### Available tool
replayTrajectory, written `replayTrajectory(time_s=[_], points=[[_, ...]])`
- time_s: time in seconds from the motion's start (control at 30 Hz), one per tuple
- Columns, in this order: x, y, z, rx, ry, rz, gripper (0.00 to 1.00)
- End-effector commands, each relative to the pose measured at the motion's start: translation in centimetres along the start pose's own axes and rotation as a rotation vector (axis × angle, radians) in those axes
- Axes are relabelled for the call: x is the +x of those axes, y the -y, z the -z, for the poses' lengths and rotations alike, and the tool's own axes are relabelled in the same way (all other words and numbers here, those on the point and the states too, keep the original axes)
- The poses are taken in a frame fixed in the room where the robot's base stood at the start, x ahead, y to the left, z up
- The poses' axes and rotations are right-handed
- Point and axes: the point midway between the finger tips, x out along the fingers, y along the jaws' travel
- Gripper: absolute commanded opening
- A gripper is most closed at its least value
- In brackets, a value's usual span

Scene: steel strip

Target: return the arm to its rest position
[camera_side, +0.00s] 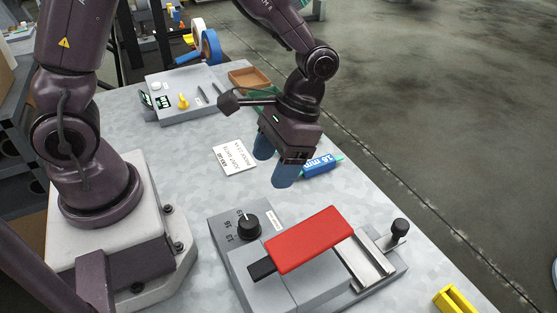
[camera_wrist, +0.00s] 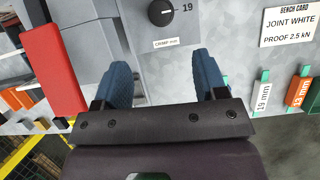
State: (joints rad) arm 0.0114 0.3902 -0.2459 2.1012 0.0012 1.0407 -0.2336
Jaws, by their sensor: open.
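My gripper (camera_side: 275,165) is held above the bench (camera_side: 190,200) in the side view. Its two blue fingers are apart with nothing between them. In the wrist view the fingers of my gripper (camera_wrist: 163,72) also stand apart, with only grey surface between them. A blue tagged piece marked in mm (camera_side: 322,165) lies just right of the fingers in the side view and is partly hidden by them. I cannot tell the exact height of the fingers above the bench.
A grey crimping device with a red lever (camera_side: 310,240) and black knob (camera_side: 249,225) stands in front. A bench card (camera_side: 234,156) lies left of my gripper. A control panel (camera_side: 190,88) and brown tray (camera_side: 248,77) are behind. A yellow piece (camera_side: 455,299) sits front right.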

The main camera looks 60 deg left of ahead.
Motion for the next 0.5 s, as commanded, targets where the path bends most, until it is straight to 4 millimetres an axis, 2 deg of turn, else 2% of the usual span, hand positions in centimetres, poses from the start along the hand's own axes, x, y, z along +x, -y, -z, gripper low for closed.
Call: replayTrajectory(time_s=[0.07,0.17,0.37,0.5], points=[[0.6,0.2,-0.3,0.035,0.001,0.001,0.66],[-0.5,1.2,-1.2,0.050,-0.057,0.008,0.66],[-4.7,3.5,-4.0,0.054,-0.269,0.025,0.66],[-7.5,5.0,-6.6,0.041,-0.444,0.030,0.66]])
